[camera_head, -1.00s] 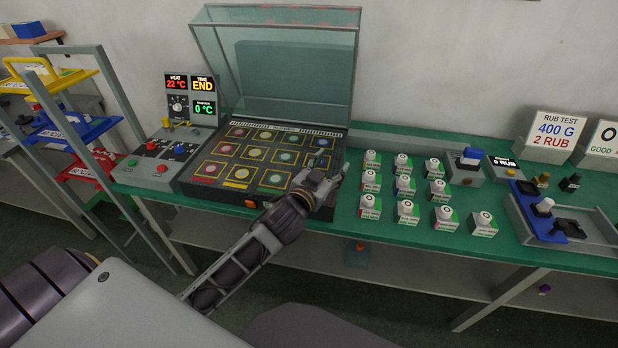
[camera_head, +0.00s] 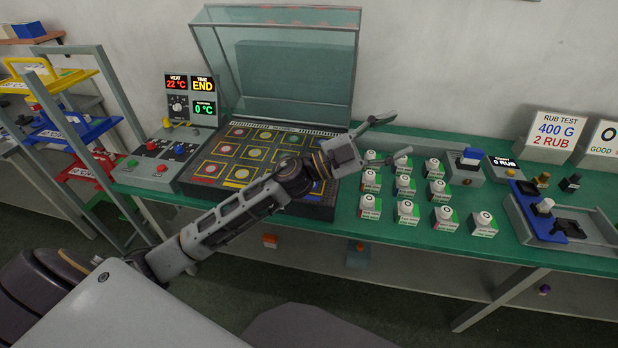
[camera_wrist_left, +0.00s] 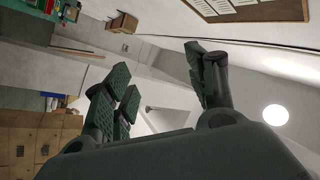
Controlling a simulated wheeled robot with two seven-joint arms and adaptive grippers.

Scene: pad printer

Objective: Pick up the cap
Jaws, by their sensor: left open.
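Several white caps stand on small white-and-green boxes on the green table, such as one cap (camera_head: 370,201) at the front left of the group and another cap (camera_head: 444,211) nearer the front right. My left gripper (camera_head: 389,138) is open and empty, above the back-left boxes and partly covering them in the head view. In the left wrist view its open fingers (camera_wrist_left: 165,90) show against the room, with nothing between them. Which cap the task means I cannot tell. My right gripper is not in view.
A machine with a raised clear lid (camera_head: 275,70) and a grid of coloured squares stands left of the boxes. A control panel (camera_head: 165,155) is further left. A tray with a blue fixture (camera_head: 538,212) stands at the right. A coloured rack stands at the far left.

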